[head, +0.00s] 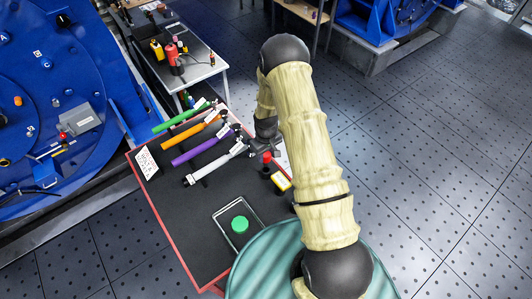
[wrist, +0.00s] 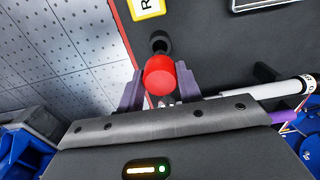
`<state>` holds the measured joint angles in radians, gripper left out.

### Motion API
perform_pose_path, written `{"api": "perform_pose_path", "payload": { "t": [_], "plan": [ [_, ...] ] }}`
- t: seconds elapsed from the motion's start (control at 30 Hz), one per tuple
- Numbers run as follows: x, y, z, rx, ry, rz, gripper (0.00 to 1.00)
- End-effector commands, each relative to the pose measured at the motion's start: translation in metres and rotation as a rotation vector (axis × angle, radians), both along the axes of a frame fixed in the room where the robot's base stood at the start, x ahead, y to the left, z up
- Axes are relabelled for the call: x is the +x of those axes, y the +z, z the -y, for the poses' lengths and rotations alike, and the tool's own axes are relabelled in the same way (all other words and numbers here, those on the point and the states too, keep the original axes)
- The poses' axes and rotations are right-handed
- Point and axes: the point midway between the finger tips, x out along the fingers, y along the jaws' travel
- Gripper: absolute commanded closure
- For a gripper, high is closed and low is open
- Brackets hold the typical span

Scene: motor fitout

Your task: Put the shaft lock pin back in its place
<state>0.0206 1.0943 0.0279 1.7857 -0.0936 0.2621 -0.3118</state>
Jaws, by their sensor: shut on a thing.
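My gripper (wrist: 160,88) is shut on a red round-headed piece (wrist: 160,75), which I take to be the shaft lock pin. Its red top also shows in the head view (head: 267,157), at the right edge of the dark tabletop, beside my gripper (head: 262,148). A dark round part (wrist: 160,43) shows just beyond the red head in the wrist view. I cannot tell whether it is the pin's shank or a separate holder, or whether the pin is seated in anything.
The dark red-edged table (head: 155,195) holds several colored-handled tools, including a white-handled one (head: 208,165). A tray (head: 222,216) holds a green round piece (head: 240,224). Blue machinery (head: 45,110) stands at left.

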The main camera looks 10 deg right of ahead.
Motion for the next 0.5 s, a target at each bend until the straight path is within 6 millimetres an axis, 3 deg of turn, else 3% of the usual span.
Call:
{"api": "perform_pose_path", "payload": {
  "t": [0.2, 0.5],
  "plan": [
    [0.0, -0.019, 0.0, 0.0, 0.0, 0.001, 1.0],
    [0.001, -0.023, 0.0, 0.0, 0.0, 0.002, 1.0]
  ]
}}
